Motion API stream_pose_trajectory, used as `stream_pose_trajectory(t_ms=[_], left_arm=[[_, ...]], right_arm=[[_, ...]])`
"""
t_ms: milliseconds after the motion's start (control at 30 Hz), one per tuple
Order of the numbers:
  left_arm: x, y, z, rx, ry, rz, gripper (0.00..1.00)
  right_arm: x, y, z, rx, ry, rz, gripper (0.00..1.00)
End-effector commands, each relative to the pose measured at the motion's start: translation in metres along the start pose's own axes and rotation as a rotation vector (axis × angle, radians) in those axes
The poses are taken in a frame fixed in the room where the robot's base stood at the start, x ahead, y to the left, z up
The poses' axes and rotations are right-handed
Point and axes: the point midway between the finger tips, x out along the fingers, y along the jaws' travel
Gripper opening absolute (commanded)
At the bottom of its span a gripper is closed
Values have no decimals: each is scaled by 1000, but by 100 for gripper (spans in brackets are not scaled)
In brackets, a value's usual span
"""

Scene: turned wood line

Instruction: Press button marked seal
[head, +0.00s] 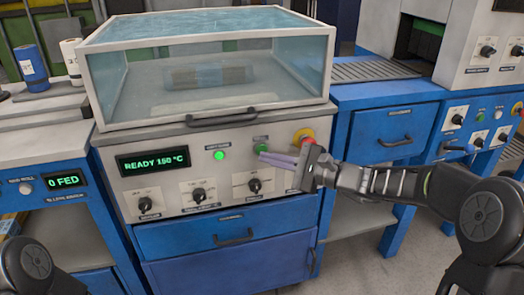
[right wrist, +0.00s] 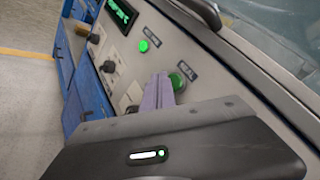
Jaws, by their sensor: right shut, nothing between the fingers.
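The green button marked seal (right wrist: 178,80) is on the sloped front panel of the sealing machine, under its label in the right wrist view. In the head view the button (head: 261,147) shows just above my fingertips. My right gripper (head: 264,156) is shut and empty, its pale purple fingers pointing left across the panel. In the right wrist view the fingers (right wrist: 157,90) are close beside the button and overlap its left edge. I cannot tell whether they touch it. My left gripper is not in view; only part of my left arm shows at bottom left.
A lit green button (head: 219,155) is left of the seal button. The display (head: 153,161) reads READY 150 °C. A red and yellow stop button (head: 303,137) sits right, by my gripper. Knobs (head: 198,195) are below. The clear hood (head: 210,70) is closed over a bundle.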

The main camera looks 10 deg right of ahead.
Motion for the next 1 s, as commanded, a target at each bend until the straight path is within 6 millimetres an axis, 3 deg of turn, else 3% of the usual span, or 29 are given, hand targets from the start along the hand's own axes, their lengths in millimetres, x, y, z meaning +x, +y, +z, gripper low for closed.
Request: stream_pose_trajectory(t_ms=[1000], left_arm=[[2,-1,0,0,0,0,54]], right_arm=[[8,-6,-5,-1,0,0,0]])
